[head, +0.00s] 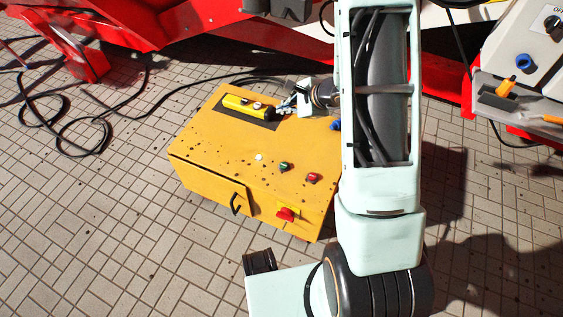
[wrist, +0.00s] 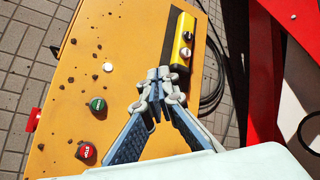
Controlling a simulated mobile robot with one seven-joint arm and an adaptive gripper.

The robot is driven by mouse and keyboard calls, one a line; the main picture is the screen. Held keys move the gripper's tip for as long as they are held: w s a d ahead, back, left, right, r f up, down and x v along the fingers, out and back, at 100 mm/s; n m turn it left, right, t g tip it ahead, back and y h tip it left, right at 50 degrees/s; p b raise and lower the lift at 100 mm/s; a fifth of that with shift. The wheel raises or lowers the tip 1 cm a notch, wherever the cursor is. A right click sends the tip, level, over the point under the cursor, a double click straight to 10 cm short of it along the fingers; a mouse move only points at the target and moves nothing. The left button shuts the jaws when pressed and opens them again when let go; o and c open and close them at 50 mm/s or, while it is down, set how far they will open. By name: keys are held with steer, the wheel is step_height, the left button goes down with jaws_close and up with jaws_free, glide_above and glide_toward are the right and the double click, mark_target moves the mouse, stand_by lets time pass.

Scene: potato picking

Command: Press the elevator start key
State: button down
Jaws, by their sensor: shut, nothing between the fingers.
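A yellow control box (head: 222,150) stands on the paved floor. Its top carries a green button (head: 285,167) and a red button (head: 313,178). In the wrist view the green button (wrist: 97,104) and the red button (wrist: 86,152) lie left of my gripper. A yellow pendant (head: 243,105) with two knobs or buttons lies on a dark patch at the back of the top; it also shows in the wrist view (wrist: 181,50). My gripper (wrist: 158,74) is shut and empty, its tips near the pendant's near end. Whether it touches anything is unclear. I cannot tell which control is the elevator start key.
A small white knob (head: 258,157) sits on the box top. A red switch (head: 287,213) and a black handle (head: 236,203) are on the front. Black cables (head: 100,128) lie on the floor. Red machinery (head: 130,25) stands behind. A grey panel (head: 530,50) is at right.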

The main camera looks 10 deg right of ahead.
steer(key=s+f+m+b, duration=0.1)
steer(key=s+f, duration=0.4)
steer(key=f, duration=0.5)
steer(key=shift+s+a+f+m+b, duration=0.25)
steer(key=shift+f+m+b, duration=0.15)
steer(key=shift+b, duration=0.15)
steer(key=shift+f, duration=0.15)
steer(key=b, duration=0.5)
glide_above(285, 166)
step_height(285, 166, down, 7)
steer(key=shift+f+b, duration=0.7)
steer(key=shift+f, duration=0.1)
steer(key=shift+f+b, duration=0.4)
steer(key=shift+b, duration=0.35)
